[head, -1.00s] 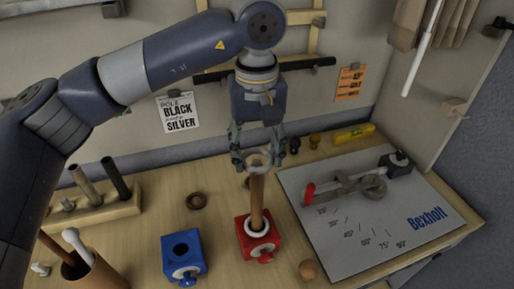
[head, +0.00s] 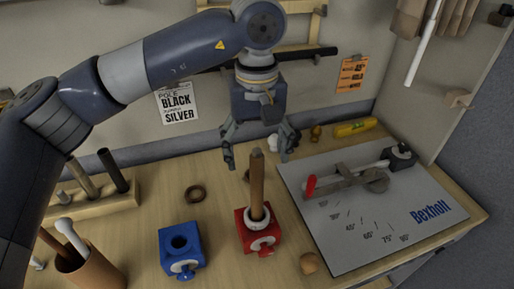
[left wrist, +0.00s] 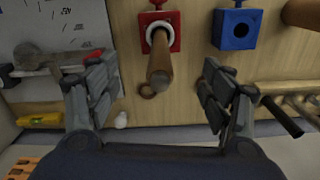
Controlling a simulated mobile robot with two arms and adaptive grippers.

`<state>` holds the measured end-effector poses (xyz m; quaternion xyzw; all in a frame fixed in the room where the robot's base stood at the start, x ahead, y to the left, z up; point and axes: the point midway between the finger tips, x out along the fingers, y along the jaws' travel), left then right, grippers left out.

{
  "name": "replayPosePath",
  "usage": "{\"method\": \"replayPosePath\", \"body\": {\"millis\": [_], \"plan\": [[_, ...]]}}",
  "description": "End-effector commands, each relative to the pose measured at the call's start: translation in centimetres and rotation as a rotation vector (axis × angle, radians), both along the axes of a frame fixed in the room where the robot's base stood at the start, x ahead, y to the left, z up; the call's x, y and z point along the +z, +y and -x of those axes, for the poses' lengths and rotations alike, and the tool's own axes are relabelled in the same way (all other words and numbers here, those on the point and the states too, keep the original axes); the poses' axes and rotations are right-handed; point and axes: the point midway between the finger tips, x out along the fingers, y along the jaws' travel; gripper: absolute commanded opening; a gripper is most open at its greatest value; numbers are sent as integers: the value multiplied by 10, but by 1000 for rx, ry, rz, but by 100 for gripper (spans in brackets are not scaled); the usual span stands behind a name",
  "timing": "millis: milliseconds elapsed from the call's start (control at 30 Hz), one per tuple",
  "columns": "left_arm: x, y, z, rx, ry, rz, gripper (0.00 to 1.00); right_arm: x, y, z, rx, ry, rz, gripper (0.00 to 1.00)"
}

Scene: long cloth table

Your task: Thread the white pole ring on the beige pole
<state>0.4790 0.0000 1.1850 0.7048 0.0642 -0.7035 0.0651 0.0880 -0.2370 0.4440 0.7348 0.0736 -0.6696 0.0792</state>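The tan-brown pole (head: 257,180) stands upright in the red block (head: 247,236). I take it for the beige pole. The white ring (head: 258,218) lies around the pole's foot, at the top of the red block. It also circles the pole in the left wrist view (left wrist: 151,30). My left gripper (head: 257,165) is open and empty, with its fingers apart on either side of the pole's top. In the left wrist view the pole (left wrist: 163,62) shows between the spread fingers. My right gripper is not in view.
A blue block (head: 181,250) with an empty hole stands left of the red one. A brown ring (head: 195,193) lies behind it. A pole rack (head: 92,204) and a brown cup (head: 92,274) are at left. A grey angle board (head: 350,235) lies at right.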

Motion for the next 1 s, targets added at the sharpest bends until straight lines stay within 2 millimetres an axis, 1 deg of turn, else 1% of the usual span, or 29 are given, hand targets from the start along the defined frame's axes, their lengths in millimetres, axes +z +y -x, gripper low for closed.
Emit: {"method": "replayPosePath", "body": {"millis": [233, 367, 467, 700, 833, 1000], "plan": [[2, 0, 0, 0, 0, 0, 74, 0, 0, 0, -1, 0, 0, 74], [13, 0, -1, 1, -1, 2, 74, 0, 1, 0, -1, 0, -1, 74], [32, 0, -1, 1, -3, 1, 74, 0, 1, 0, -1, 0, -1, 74], [84, -1, -1, 1, -3, 1, 74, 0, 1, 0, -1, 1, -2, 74], [104, 0, -1, 2, -3, -2, 74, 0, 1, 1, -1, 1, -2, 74], [118, 0, 0, 0, -1, 0, 74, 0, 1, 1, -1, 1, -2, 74]]}}
